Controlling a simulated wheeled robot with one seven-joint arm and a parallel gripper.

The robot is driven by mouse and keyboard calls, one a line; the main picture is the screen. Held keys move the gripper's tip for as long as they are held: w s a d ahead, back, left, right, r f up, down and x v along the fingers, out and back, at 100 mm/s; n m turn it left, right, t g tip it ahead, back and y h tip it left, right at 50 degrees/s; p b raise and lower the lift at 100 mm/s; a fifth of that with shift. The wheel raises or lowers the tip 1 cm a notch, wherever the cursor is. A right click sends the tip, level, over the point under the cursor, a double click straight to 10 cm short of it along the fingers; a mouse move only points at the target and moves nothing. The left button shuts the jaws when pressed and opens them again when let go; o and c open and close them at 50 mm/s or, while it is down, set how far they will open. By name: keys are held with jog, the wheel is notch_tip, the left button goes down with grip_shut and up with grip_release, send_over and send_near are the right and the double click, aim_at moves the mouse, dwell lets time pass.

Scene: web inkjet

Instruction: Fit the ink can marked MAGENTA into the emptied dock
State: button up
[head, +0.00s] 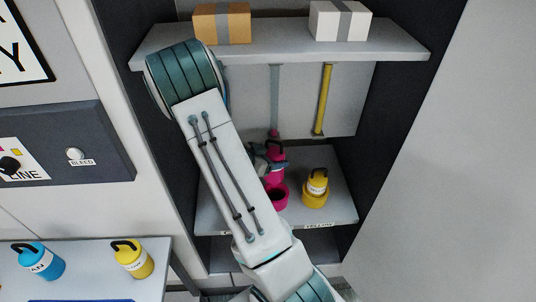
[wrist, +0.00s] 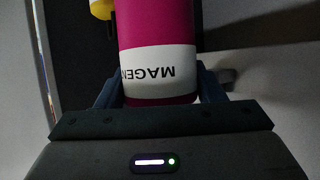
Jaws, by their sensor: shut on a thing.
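The magenta ink can (head: 277,174) has a dark handle and is held upright in my gripper (head: 262,163). In the wrist view the can (wrist: 158,25) fills the middle, with part of its MAGENTA label readable, upside down. The jaws (wrist: 160,95) are shut on it from both sides. A magenta ring-shaped dock (head: 279,198) sits on the shelf just below the can in the head view, its opening partly visible. The can appears apart from the dock; the exact gap cannot be told. My arm hides the left part of the shelf.
A yellow can (head: 317,185) stands in its dock to the right. A yellow pipe (head: 323,100) runs above it. An upper shelf (head: 290,50) carries two boxes. A blue can (head: 40,262) and another yellow can (head: 133,259) stand on a side table at lower left.

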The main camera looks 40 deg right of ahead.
aim_at(276, 171)
jog(key=shift+s+d+f+m+g, duration=0.35)
jog(key=shift+d+f+m+g, duration=0.05)
jog(key=shift+f+m+g, duration=0.1)
jog(key=shift+s, duration=0.1)
jog(key=shift+a+r, duration=0.1)
jog(key=shift+a, duration=0.05)
jog(key=shift+f, duration=0.35)
jog(key=shift+f+b, duration=1.75)
jog(key=shift+f, duration=0.9)
notch_tip(276, 171, down, 6)
jog(key=b, duration=0.3)
jog(key=shift+f, duration=0.25)
dwell(2.0)
jog(key=o, duration=1.4)
